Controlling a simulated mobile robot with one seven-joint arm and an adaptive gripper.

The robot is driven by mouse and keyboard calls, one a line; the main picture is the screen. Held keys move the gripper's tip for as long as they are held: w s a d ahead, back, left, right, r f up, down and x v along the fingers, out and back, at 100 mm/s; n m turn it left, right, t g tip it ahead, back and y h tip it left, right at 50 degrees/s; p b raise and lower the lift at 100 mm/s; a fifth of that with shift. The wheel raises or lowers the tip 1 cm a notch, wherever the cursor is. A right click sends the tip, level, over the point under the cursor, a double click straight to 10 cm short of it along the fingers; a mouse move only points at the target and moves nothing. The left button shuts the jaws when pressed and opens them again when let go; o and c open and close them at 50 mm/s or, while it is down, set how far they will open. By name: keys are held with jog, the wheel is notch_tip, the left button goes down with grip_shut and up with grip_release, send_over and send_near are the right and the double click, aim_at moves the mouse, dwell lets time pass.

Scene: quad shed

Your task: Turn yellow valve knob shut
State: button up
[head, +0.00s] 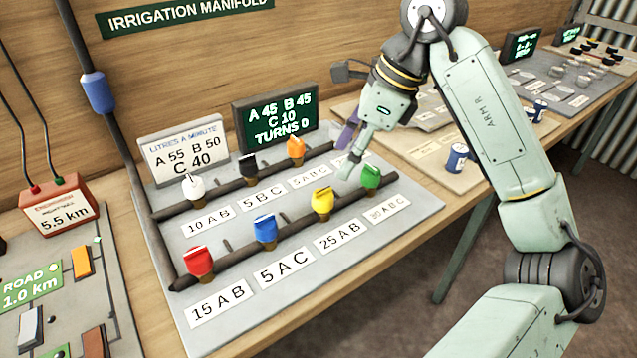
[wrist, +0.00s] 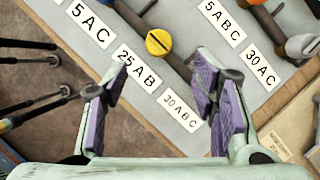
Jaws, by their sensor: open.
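The yellow valve knob (head: 323,202) sits on the front pipe of the manifold board, above the 25 AB label (head: 340,236). In the wrist view the yellow knob (wrist: 158,42) is seen from above, with a dark line across its round top. My gripper (head: 347,154) is open and empty, above the board behind and to the right of the yellow knob. In the wrist view its purple-padded fingers (wrist: 160,92) are spread wide, with the yellow knob beyond the gap between them. The green knob (head: 371,177) is right of the yellow one; the right fingers seem to hide it in the wrist view.
Blue (head: 265,228) and red (head: 200,262) knobs share the front pipe. White (head: 193,187), black (head: 248,167) and orange (head: 296,147) knobs stand on the back pipe, with a grey knob (wrist: 301,46) at its end. A green display (head: 275,117) reads TURNS 0.

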aim_at(326, 192)
jog(key=p+x, duration=0.2)
jog(key=x, duration=0.8)
jog(key=shift+c, duration=0.4)
jog(key=c, duration=1.1)
